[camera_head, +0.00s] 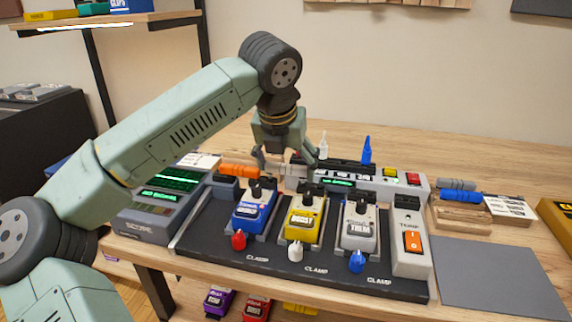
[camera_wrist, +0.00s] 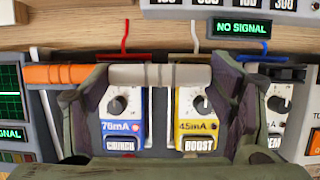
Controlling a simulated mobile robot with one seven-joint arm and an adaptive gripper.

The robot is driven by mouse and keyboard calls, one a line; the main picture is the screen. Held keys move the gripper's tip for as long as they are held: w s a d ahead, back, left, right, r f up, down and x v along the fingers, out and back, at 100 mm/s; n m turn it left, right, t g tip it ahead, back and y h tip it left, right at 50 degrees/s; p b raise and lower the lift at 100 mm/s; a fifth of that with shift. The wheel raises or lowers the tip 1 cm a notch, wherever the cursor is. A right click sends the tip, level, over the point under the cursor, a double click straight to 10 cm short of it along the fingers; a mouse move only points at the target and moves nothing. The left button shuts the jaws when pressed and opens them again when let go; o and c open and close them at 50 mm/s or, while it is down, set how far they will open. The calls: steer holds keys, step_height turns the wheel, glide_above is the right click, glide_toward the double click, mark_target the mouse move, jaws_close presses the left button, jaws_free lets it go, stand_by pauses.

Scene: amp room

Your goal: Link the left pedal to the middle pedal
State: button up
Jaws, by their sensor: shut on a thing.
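The left pedal is the blue one (camera_head: 255,211), marked CRUNCH in the wrist view (camera_wrist: 121,146). The middle pedal is the yellow BOOST pedal (camera_head: 305,218), also in the wrist view (camera_wrist: 197,144). Both sit upright on the black board. My gripper (camera_head: 287,160) is above the back edges of these two pedals. Its fingers (camera_wrist: 160,78) are shut on a pale grey cylindrical link (camera_wrist: 186,75), held crosswise.
The grey pedal (camera_head: 359,224) stands to the right. Red (camera_head: 238,241), white (camera_head: 295,252) and blue (camera_head: 356,262) clamp knobs line the front. A box with a NO SIGNAL display (camera_wrist: 242,28) stands behind the pedals. A grey mat (camera_head: 490,275) is clear at right.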

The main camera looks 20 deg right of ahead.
steer(key=shift+f, duration=0.15)
steer(key=shift+f+b, duration=0.3)
steer(key=shift+b, duration=0.2)
steer(key=shift+f+b, duration=0.45)
steer(key=shift+b, duration=0.15)
stand_by(1.0)
steer(key=o, duration=1.2)
steer(key=shift+o, duration=0.2)
steer(key=shift+r, duration=0.15)
steer(key=shift+r+p, duration=2.35)
steer(key=shift+r, duration=1.05)
